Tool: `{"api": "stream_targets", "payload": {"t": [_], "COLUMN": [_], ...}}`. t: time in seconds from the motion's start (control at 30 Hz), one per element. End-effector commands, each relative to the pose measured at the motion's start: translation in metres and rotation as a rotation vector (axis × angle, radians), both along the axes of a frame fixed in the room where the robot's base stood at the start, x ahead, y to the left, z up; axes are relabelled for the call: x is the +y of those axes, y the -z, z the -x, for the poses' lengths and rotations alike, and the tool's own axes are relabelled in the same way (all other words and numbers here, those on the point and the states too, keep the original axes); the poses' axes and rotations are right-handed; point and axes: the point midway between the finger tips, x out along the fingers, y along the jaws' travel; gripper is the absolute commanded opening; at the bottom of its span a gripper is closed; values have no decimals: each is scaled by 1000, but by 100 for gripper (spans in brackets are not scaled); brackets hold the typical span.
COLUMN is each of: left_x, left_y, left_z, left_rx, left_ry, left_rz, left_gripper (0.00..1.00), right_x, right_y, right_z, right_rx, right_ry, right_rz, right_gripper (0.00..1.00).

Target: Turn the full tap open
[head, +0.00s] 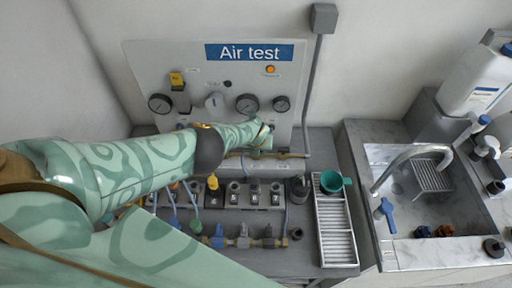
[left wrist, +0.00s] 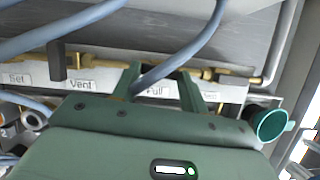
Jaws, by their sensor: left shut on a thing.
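My left gripper (head: 262,136) reaches over the bench to the brass pipe line below the Air test panel. In the left wrist view its two green fingers (left wrist: 157,72) stand on either side of the spot above the "Full" label (left wrist: 154,91). They are shut on the full tap, whose handle is mostly hidden by a blue-grey hose (left wrist: 178,64) and the fingers. How far the tap is turned cannot be told.
The Air test panel (head: 130,62) with gauges stands behind. Hoses and several small valves (head: 243,241) crowd the bench front.

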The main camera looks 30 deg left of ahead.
Motion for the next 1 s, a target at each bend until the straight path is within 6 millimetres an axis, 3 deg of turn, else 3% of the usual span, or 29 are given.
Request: {"api": "stream_targets", "payload": {"t": [0.77, 0.8, 0.87, 1.0], "left_x": [-1, -1, -1, -1], "left_y": [-1, -1, -1, -1], "left_z": [-1, -1, -1, -1], "left_rx": [-2, -2, -2, -1], "left_ry": [-110, -110, -110, -109], "left_rz": [-1, 0, 0, 0], "left_gripper": [21, 46, 63, 65], "right_x": [0, 0, 0, -1], "right_y": [5, 5, 5, 5], "right_z": [0, 0, 0, 0], "right_rx": [1, 1, 1, 1], "right_ry": [0, 0, 0, 0], "right_rz": [0, 0, 0, 0], "right_gripper": [36, 36, 36, 36]}}
